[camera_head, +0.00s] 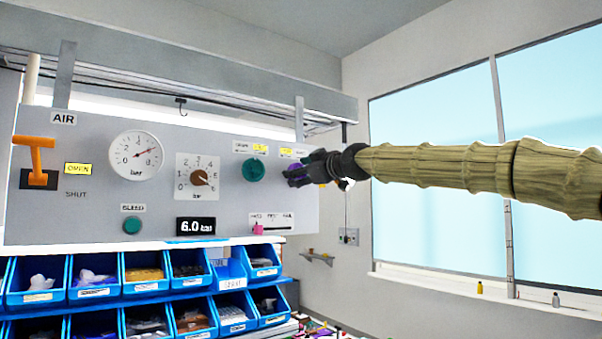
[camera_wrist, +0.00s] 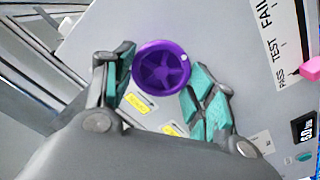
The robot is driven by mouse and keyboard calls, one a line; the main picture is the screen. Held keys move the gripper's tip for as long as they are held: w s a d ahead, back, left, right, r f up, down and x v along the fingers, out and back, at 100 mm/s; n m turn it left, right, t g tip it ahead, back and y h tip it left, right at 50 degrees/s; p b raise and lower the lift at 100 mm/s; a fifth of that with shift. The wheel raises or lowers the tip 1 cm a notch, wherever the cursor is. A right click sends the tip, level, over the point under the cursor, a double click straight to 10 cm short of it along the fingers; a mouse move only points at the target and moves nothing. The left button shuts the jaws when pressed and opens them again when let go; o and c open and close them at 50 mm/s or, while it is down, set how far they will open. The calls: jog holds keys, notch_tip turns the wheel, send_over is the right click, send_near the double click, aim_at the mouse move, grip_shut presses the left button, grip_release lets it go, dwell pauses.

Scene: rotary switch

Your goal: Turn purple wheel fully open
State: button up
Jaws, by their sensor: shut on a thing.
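The purple wheel (camera_wrist: 162,72) is a round spoked handwheel on the grey panel, near the top middle of the wrist view. A small pale mark (camera_wrist: 186,59) shows on its right rim. In the head view only a bit of purple (camera_head: 297,175) shows beside my gripper (camera_head: 318,169), at the panel's right end. In the wrist view my gripper (camera_wrist: 164,66) has one teal-padded finger on each side of the wheel, shut on its rim. Two yellow labels (camera_wrist: 137,103) lie below the wheel; their text is too small to read there.
Blue bins (camera_head: 145,273) stand below. Windows (camera_head: 440,160) are at right, behind my arm.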

jog(key=o, duration=1)
jog(key=shift+f, duration=0.1)
jog(key=v, duration=1.2)
